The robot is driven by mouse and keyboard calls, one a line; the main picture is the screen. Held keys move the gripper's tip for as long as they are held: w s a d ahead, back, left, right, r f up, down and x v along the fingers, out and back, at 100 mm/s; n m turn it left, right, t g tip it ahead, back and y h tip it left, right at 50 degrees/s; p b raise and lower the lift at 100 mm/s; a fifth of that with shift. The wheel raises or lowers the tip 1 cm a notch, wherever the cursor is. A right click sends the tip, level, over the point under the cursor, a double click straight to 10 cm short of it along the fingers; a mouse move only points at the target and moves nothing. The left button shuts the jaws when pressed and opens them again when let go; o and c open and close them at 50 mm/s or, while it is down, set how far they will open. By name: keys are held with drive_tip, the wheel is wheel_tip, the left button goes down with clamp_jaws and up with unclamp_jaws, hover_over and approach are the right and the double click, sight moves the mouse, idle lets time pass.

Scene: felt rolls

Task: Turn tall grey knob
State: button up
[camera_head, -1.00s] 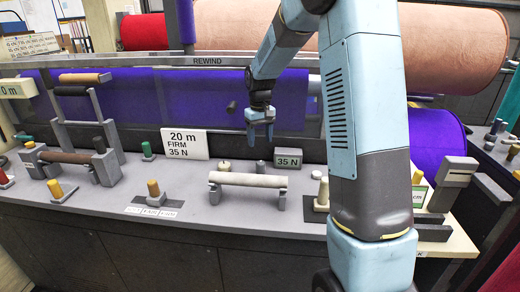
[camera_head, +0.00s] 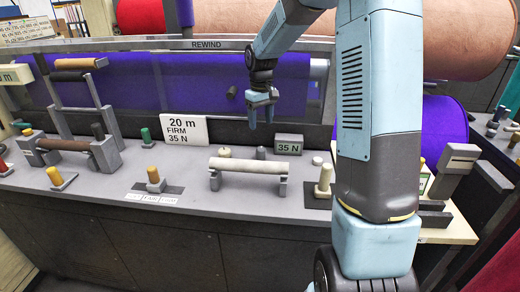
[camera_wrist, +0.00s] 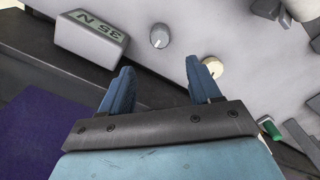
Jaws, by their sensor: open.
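The grey knob (camera_head: 261,152) stands upright on the grey panel, just left of the small 35 N display (camera_head: 289,144). A shorter-looking cream knob (camera_head: 225,152) stands to its left. My gripper (camera_head: 262,118) is open and empty, pointing down above and behind the grey knob, apart from it. In the wrist view the grey knob (camera_wrist: 159,37), with a pale round top, lies beyond the gap between my two blue fingers (camera_wrist: 160,75). The cream knob (camera_wrist: 212,67) shows just past the right finger's tip. Nothing is between the fingers.
A cream roll on a grey stand (camera_head: 249,166) lies in front of the knobs. A 20 m FIRM 35 N sign (camera_head: 184,131) stands to the left. Purple felt (camera_head: 215,85) hangs behind.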

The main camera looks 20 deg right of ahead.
sight(261, 148)
drive_tip(key=shift+f, duration=0.15)
wheel_tip(261, 148, down, 14)
drive_tip(key=shift+r, duration=0.25)
idle(0.4)
drive_tip(key=shift+a, duration=0.1)
drive_tip(key=c, duration=1)
